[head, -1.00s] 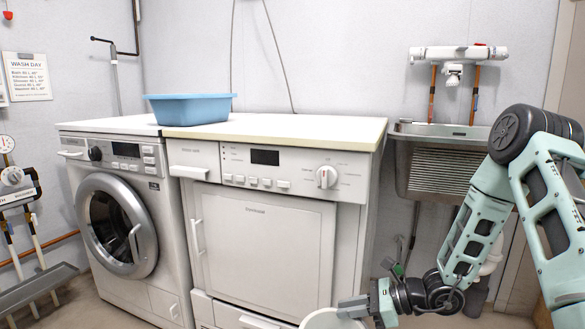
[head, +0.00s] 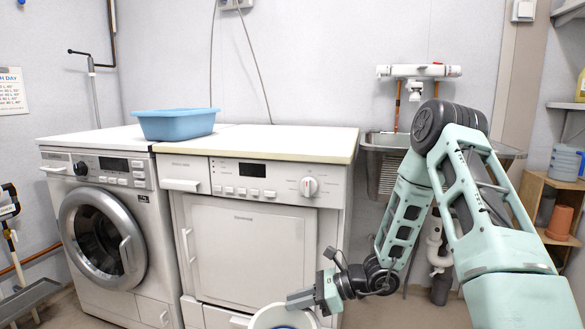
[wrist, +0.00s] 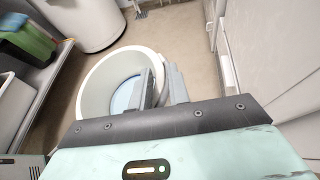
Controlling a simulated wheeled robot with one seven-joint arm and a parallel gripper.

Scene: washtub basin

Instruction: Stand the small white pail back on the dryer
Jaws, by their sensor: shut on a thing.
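The small white pail (head: 268,319) shows at the bottom edge of the head view, partly cut off, low in front of the dryer. My gripper (head: 300,299) is shut on its rim. In the wrist view the pail (wrist: 91,92) shows its open mouth, with one finger of my gripper (wrist: 160,88) inside the wall and one outside. Something pale blue shows inside the pail; I cannot tell what it is. The dryer (head: 255,245) is the square-doored white machine, its cream top (head: 290,141) well above the pail.
A blue basin (head: 178,125) stands at the left end of the tops, over the seam with the washing machine (head: 100,235). The middle and right of the dryer top are clear. A sink (head: 385,140) hangs to the right. Shelves (head: 562,205) stand at the far right.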

